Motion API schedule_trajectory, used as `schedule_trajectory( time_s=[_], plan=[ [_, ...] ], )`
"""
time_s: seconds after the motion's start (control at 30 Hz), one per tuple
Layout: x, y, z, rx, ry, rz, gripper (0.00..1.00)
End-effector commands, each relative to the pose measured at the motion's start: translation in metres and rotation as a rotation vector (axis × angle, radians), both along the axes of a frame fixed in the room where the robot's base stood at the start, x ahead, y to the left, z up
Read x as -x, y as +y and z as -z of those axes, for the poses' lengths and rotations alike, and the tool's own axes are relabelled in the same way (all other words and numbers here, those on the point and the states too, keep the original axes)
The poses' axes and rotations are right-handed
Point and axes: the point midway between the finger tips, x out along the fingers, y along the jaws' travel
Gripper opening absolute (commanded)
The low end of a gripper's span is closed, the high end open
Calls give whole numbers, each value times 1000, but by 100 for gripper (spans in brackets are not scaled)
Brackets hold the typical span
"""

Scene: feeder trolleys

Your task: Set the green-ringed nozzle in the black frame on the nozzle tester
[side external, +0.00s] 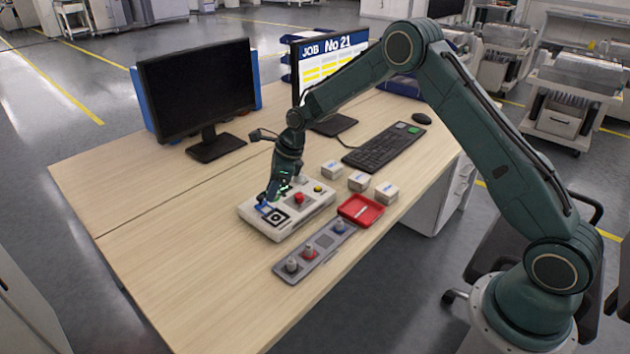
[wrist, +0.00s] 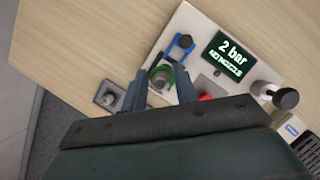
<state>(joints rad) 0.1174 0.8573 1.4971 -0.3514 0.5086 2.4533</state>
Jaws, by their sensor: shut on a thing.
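The nozzle tester (side external: 312,206) is a white box on the desk; it also shows in the wrist view (wrist: 207,25). Its black frame (side external: 277,217) is a dark square outline near the front left corner in the side view. My gripper (side external: 272,199) is low over that end of the tester. In the wrist view, my gripper (wrist: 161,90) is shut on the green-ringed nozzle (wrist: 162,76), held between both fingers. I cannot tell whether the nozzle touches the tester.
A blue frame (wrist: 180,46) and a display (wrist: 230,55) reading 2 bar are on the tester, with a red button (side external: 299,198). A grey rack (side external: 277,271) with other nozzles and a red tray (side external: 378,209) lie in front. Small white boxes (side external: 358,181) stand behind.

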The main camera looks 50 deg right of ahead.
Motion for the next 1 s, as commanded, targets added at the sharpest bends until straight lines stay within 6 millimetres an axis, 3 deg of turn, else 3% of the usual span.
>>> schedule_trajectory(
  time_s=[0.7, 1.0],
  plan=[
    [1, 0, 47, 0, 2, 1, 7],
    [0, 0, 59, 0, 0, 0, 7]
  ],
)
